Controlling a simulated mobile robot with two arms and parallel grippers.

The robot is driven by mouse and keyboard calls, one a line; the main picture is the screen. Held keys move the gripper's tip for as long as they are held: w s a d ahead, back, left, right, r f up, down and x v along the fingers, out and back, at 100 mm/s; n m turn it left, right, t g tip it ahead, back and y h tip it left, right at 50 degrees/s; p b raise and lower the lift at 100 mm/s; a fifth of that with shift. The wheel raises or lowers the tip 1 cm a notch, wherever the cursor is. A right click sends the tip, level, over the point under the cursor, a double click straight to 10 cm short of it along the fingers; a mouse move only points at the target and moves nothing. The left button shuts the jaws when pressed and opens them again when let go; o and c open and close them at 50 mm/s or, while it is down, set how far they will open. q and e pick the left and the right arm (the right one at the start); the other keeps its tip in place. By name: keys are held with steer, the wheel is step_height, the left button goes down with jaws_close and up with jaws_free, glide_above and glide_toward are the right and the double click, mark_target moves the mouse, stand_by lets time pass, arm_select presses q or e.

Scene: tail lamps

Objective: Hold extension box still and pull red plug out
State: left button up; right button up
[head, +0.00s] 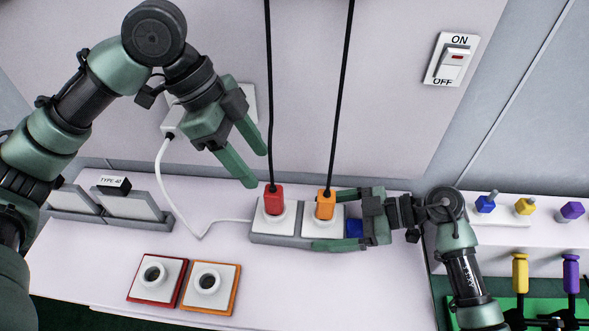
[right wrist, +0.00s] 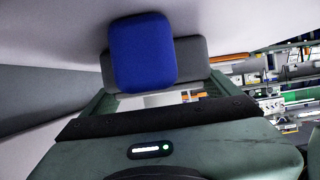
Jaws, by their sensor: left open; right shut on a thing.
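The grey and white extension box (head: 262,238) lies on the white table. The red plug (head: 273,200) sits upright in its left socket, with a black cord rising from it. The orange plug (head: 325,207) sits in the right socket, also on a black cord. My right gripper (head: 332,219) is shut on the box's right end, beside the blue part (head: 355,228). That blue part is large in the right wrist view (right wrist: 142,52). My left gripper (head: 257,167) is open and empty, above and slightly left of the red plug, not touching it.
A red-edged socket (head: 154,278) and an orange-edged socket (head: 208,286) lie at the table's front. A white cable (head: 168,200) runs from the box to the wall. An ON/OFF switch (head: 452,59) is on the wall. Blue, yellow and purple parts stand at right.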

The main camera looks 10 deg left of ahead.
mark_target(274, 190)
arm_select(q)
steer(key=d+r+m+y, duration=0.1)
steer(key=d+r+y, duration=0.1)
steer(key=d+r, duration=0.15)
step_height(274, 190, down, 12)
steer(key=y, duration=0.1)
steer(key=n+y, duration=0.1)
steer(key=y, duration=0.1)
steer(key=shift+w+f+n, duration=0.15)
steer(key=shift+f+n, duration=0.1)
steer(key=shift+n, duration=0.05)
jaws_close()
